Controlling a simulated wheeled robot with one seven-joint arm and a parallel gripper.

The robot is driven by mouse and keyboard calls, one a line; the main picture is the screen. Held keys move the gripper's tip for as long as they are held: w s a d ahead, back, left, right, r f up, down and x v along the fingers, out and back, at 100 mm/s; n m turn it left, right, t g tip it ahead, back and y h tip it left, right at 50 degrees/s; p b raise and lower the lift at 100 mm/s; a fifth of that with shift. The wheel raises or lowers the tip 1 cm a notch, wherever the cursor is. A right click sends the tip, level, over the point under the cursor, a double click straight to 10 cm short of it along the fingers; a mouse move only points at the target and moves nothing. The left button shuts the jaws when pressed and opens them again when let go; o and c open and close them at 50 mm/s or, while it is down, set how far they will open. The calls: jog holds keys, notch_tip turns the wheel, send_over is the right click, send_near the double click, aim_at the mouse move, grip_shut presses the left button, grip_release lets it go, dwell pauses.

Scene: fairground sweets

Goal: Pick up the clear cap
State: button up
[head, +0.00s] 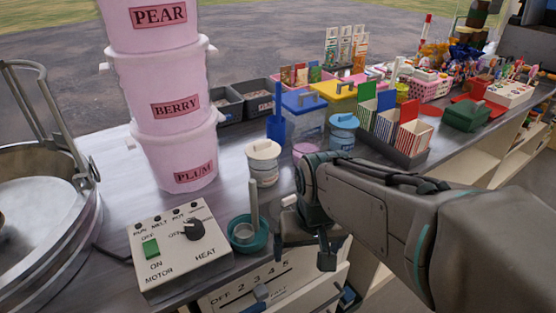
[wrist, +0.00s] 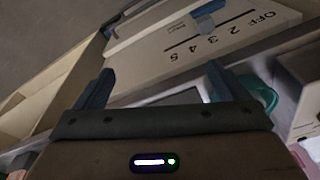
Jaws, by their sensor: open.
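I cannot make out a clear cap for certain in either view. My gripper (head: 304,250) is open and empty, hanging at the front edge of the counter with its fingers pointing down. In the wrist view my gripper (wrist: 160,88) has its two blue-grey fingers wide apart with nothing between them. A teal round dish (head: 262,240) with a pale upright stick stands on the counter just left of the gripper. The teal dish also shows in part in the wrist view (wrist: 266,94), behind the right finger.
A control box (head: 180,252) with a green switch and black knob stands left of the dish. A lidded cream jar (head: 263,160) stands behind it. Pink tubs (head: 165,110) are stacked at left, beside a metal pan (head: 45,225). A numbered slider panel (wrist: 200,45) lies below the gripper.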

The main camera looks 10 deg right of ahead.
jog(key=w+r+m+g+p, duration=0.1)
jog(key=w+r+m+p, duration=0.4)
jog(key=w+r+m, duration=0.3)
notch_tip(320, 180, up, 6)
jog(key=m+p, duration=0.4)
jog(key=m, duration=0.1)
send_over(289, 197)
jog(key=shift+g, duration=0.4)
jog(key=f+b, duration=0.1)
jog(key=f, duration=0.7)
jog(key=shift+d+f, duration=0.2)
jog(key=f, duration=0.5)
jog(key=shift+s+a+f+b, duration=0.1)
jog(key=shift+a+f+b, duration=0.1)
jog(key=shift+f+b, duration=0.15)
jog(key=shift+r, duration=0.1)
jog(key=c, duration=0.9)
